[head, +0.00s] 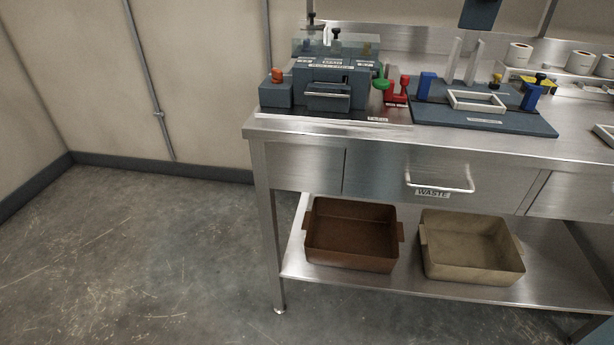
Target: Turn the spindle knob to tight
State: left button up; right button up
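A blue-grey machine (312,74) stands at the left end of the steel bench in the head view. It has an orange-red knob (277,75) on its left block, a green knob (381,84) on its right side and a black knob (336,34) on top. I cannot tell which of these is the spindle knob, nor read any tight mark. A front handle (328,95) sits low on the machine. Neither of my grippers is in view, and nothing touches the machine.
The steel bench (310,130) has a drawer labelled WASTE (380,172). A red fixture (397,92) and a blue board with a white frame (480,119) stand right of the machine. Brown (350,252) and tan (470,263) bins sit on the lower shelf. The floor at left is clear.

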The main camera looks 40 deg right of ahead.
aim_at(276, 74)
jog(key=z, duration=1.45)
